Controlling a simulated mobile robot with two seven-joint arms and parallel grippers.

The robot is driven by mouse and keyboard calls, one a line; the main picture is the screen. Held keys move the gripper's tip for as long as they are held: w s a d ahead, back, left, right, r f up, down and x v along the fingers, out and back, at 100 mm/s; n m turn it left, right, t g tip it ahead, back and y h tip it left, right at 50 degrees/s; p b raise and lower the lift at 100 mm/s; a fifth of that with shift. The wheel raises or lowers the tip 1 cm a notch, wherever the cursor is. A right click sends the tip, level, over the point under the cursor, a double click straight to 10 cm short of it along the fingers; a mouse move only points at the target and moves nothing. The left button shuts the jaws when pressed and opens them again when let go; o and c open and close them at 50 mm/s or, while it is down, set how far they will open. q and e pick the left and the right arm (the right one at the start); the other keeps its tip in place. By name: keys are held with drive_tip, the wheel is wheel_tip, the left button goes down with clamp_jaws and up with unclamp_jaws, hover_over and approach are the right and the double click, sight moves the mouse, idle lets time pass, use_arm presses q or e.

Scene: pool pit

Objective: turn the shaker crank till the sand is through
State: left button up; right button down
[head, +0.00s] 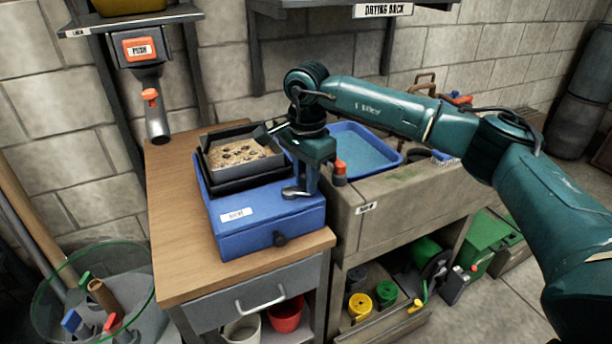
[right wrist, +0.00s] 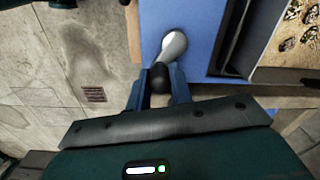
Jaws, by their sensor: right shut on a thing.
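The blue shaker (head: 265,235) stands on the wooden bench top. A grey sieve tray (head: 262,172) sits on its top and holds tan sand with several dark stones (head: 240,153). Some of the sand and stones also show in the right wrist view (right wrist: 300,35). My right gripper (head: 308,186) is at the shaker's right side. In the right wrist view, its two fingers (right wrist: 160,90) are shut around the black knob of the crank (right wrist: 174,45), whose silver arm lies against the blue body. What lies under the sieve is hidden. My left gripper is out of view.
A stone sink (head: 400,195) with a blue basin (head: 355,152) adjoins on the right. A chute (head: 155,118) hangs at the bench's back left. Below are a drawer (head: 250,300) and a red pot (head: 287,315). The bench top left of the shaker is clear.

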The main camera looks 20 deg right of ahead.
drive_tip(key=c, duration=1.3)
unclamp_jaws()
drive_tip(key=shift+o, duration=0.2)
wheel_tip(320, 180, up, 13)
drive_tip(key=p, duration=0.1)
drive_tip(key=shift+r, duration=0.15)
